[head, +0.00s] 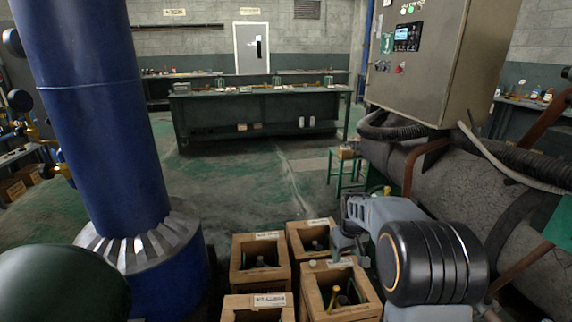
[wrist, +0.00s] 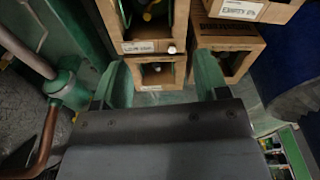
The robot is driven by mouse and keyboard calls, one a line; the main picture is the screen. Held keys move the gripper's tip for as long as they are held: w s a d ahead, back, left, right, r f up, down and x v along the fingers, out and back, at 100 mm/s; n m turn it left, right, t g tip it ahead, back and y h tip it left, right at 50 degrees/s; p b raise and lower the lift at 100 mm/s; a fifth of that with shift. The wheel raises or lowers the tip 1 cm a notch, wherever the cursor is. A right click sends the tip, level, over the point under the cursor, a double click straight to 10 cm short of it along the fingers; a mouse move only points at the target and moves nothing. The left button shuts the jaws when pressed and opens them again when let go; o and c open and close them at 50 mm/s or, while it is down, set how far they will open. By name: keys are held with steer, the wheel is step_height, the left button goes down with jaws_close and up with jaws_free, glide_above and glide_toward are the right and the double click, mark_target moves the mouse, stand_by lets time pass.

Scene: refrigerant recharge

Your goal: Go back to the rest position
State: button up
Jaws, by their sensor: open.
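My gripper (wrist: 161,68) is open in the wrist view, with its two green fingers spread apart and nothing visible between them. In the head view my gripper (head: 345,243) hangs beside the wooden crates, partly hidden by my own arm. The crates stand close together at the bottom of the head view: a left one (head: 236,270), a back one (head: 295,242), a right one (head: 313,302) and a front one (head: 231,306). Dark bottles show inside some of them. In the wrist view, labelled crates (wrist: 140,47) lie just beyond the fingers.
A large blue column (head: 95,110) stands at the left. A grey control cabinet (head: 425,60) and a thick lagged pipe (head: 470,165) stand at the right. A small green stool (head: 347,172) and a long workbench (head: 260,108) are farther back. The floor (head: 235,180) between is clear.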

steer(key=s+a+r+m+t+p, duration=0.1)
steer(key=s+a+r+p, duration=0.2)
steer(key=s+r+p, duration=0.7)
steer(key=s+a+r+m+t+p, duration=0.1)
steer(key=s+a+r+p, duration=0.3)
steer(key=s+r+p, duration=0.5)
steer(key=s+r, duration=0.3)
steer(key=r, duration=0.4)
steer(key=shift+s+r+t+p, duration=0.2)
steer(key=shift+r+t+p, duration=0.1)
steer(key=shift+p, duration=0.05)
